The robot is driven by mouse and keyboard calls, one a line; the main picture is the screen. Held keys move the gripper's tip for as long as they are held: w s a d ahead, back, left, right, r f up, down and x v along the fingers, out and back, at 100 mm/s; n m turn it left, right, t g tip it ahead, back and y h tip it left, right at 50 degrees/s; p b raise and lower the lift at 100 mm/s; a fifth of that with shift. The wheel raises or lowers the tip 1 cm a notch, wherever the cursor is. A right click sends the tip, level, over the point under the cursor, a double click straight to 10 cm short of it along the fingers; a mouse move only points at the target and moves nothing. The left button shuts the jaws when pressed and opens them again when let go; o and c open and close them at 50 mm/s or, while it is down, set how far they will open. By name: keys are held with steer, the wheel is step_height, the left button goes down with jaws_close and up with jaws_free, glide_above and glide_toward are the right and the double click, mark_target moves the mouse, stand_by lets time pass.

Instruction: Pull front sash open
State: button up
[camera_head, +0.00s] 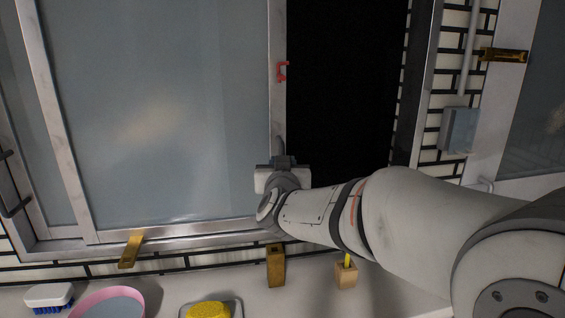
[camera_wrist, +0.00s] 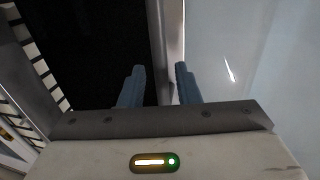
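The front sash (camera_head: 160,110) is a frosted grey pane in a metal frame. Its right upright (camera_head: 277,105) stands beside a tall dark opening (camera_head: 335,90). A small red handle (camera_head: 282,71) is on that upright, above my gripper (camera_head: 278,150). In the wrist view the sash upright (camera_wrist: 173,45) runs up between the two blue fingers of my gripper (camera_wrist: 159,82). The fingers stand apart, the left one in front of the dark opening and the right one by the glass. I cannot tell whether either finger touches the upright. The lower part of the upright is hidden by my gripper.
Below the window lie a brush (camera_head: 48,296), a pink-rimmed bowl (camera_head: 112,298), a yellow sponge (camera_head: 208,310) on a dish and a small wooden block (camera_head: 346,273). Brass pieces (camera_head: 131,249) sit along the sill. A grey box (camera_head: 459,130) is on the tiled wall at right.

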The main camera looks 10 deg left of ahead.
steer(key=s, duration=0.7)
steer(key=shift+d, duration=0.45)
steer(key=shift+w+r, duration=0.1)
steer(key=s+d+f+n+g, duration=0.1)
steer(key=s+d+f+g, duration=0.8)
steer(key=d+f, duration=0.4)
steer(key=s+d+f+m+g+h, duration=0.1)
steer(key=s+d+f+g, duration=0.2)
steer(key=s+d, duration=0.2)
steer(key=s+d+f+m+g+h, duration=0.1)
steer(key=s+d+f+g, duration=0.2)
steer(key=s, duration=0.6)
steer(key=shift+d+f+m+h, duration=0.3)
steer(key=shift+d+f, duration=0.5)
steer(key=shift+d, duration=0.25)
